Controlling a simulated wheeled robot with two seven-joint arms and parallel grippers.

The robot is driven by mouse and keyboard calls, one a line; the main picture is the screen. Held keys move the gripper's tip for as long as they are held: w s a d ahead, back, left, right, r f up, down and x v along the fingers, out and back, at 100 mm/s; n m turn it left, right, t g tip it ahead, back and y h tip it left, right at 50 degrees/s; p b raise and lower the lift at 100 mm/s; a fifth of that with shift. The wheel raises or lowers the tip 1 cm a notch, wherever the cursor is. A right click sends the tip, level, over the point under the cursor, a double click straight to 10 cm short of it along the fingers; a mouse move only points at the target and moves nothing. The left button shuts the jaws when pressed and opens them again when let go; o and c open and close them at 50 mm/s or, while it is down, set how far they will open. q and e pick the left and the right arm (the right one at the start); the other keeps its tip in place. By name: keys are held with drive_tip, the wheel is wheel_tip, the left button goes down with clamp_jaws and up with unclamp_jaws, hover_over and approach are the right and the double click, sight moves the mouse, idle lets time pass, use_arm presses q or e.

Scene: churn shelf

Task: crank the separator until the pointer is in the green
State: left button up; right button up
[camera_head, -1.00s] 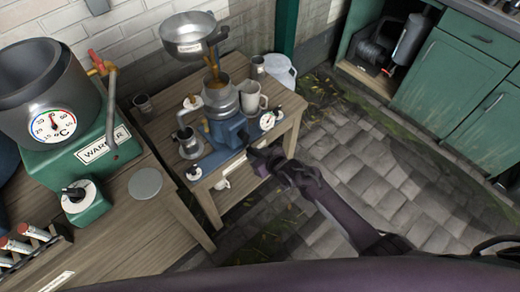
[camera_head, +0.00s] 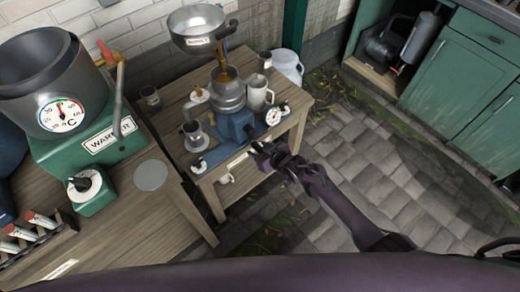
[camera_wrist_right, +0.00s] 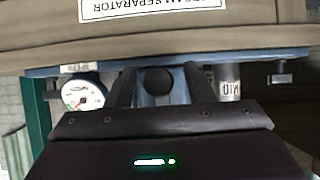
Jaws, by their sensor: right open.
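The separator (camera_head: 235,124) is a blue machine with a grey metal bowl, standing on a wooden bench. Its white dial gauge (camera_head: 274,116) faces up at the right end of its base. The dial also shows in the right wrist view (camera_wrist_right: 84,93), with a green zone; the pointer's exact reading is too small to tell. My right gripper (camera_head: 258,149) is at the separator's front side. In the right wrist view, its open dark fingers (camera_wrist_right: 158,88) stand either side of a round dark knob (camera_wrist_right: 154,80) on the blue body. A crank arm is not clear. My left gripper is not in view.
A green warmer (camera_head: 95,150) is on the left bench (camera_head: 120,225). The stone floor (camera_head: 365,165) is clear to the right.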

drive_tip(key=shift+p+v, duration=0.85)
drive_tip(key=shift+p, duration=0.15)
drive_tip(key=p+v, duration=0.5)
drive_tip(key=shift+r, duration=0.2)
drive_tip(key=shift+s+d+r+p, duration=0.2)
drive_tip(key=shift+s+d+p, duration=0.2)
drive_tip(key=shift+s, duration=0.1)
drive_tip(key=s+d+f+m+g+h, duration=0.2)
drive_tip(key=s+d+f, duration=0.2)
drive_tip(key=s+f, duration=0.45)
drive_tip(key=s+d+f+m+g+h, duration=0.1)
drive_tip(key=s+d+f+g+h, duration=0.1)
drive_tip(key=s+d+f, duration=0.5)
drive_tip(key=s+d+f+m+g+h, duration=0.1)
drive_tip(key=s+f, duration=0.3)
drive_tip(key=s, duration=0.8)
drive_tip(key=s+d+f+g+h, duration=0.1)
drive_tip(key=s+d+f+g, duration=0.2)
drive_tip(key=s, duration=1)
drive_tip(key=shift+s+d+f+m+h, duration=0.25)
drive_tip(key=shift+f+m+h, duration=0.1)
drive_tip(key=shift+m+h, duration=0.05)
